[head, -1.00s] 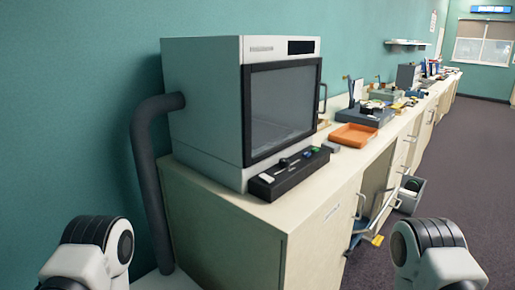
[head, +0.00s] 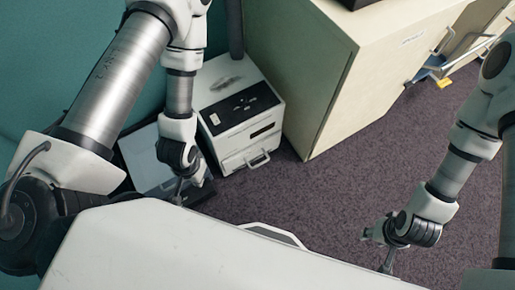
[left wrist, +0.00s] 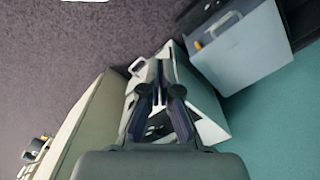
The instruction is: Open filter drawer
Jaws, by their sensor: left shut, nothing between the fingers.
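A white box-shaped unit (head: 245,115) with a black top panel stands on the floor against the cabinet. Its front has a dark slot and, low down, a drawer front with a bar handle (head: 258,160); the drawer looks closed. My left gripper (head: 179,198) points down to the left of that handle, apart from it. In the left wrist view my left gripper (left wrist: 158,72) is shut and empty, in front of the white unit (left wrist: 200,95), with the handle (left wrist: 137,66) just past the fingertips. My right gripper (head: 388,266) hangs over the carpet, far from the unit; its fingers are too small to judge.
A grey box with a handle (left wrist: 240,48) stands beside the unit, by the teal wall. A beige cabinet (head: 315,80) stands right of the unit. Another cabinet door with handles and blue and yellow items (head: 440,75) lies farther right. Carpet (head: 330,190) in front is clear.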

